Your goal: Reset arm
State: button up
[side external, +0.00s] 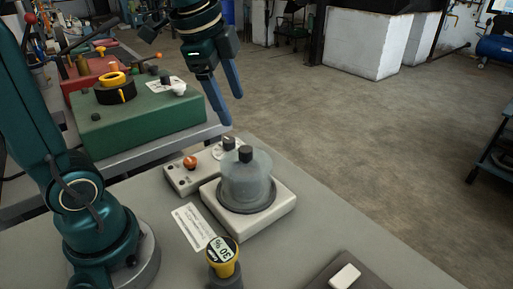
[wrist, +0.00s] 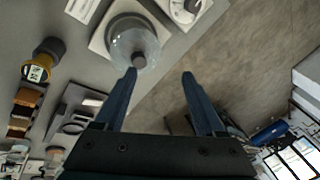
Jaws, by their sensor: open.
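My gripper (side external: 225,96) hangs in the air above and behind the glass vessel in the side view. Its two blue fingers are apart and nothing is between them. The fingers also show in the wrist view (wrist: 158,82), spread with bare floor between them. The clear domed vessel (side external: 246,181) with a dark knob on top stands upright on a white square base (side external: 278,208). In the wrist view the vessel (wrist: 131,42) appears near the left fingertip, with a gap that I cannot judge.
A control box (side external: 190,177) with an orange knob stands behind the vessel. A yellow-topped gauge (side external: 222,256) stands at the front, and a white block (side external: 345,276) lies on a dark pad at front right. A green box (side external: 140,118) stands on the bench behind. Open floor lies right.

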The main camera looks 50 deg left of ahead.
jog(key=s+d+f+n, duration=0.2)
jog(key=s+f+n, duration=0.1)
jog(key=s+n, duration=0.2)
jog(key=s+d+f+n+t, duration=0.1)
jog(key=s+d+f+n, duration=0.1)
jog(key=s+n, duration=0.3)
jog(key=shift+d+f+n+t+h, duration=0.3)
jog(key=shift+f+n+h, duration=0.1)
jog(key=shift+f, duration=0.05)
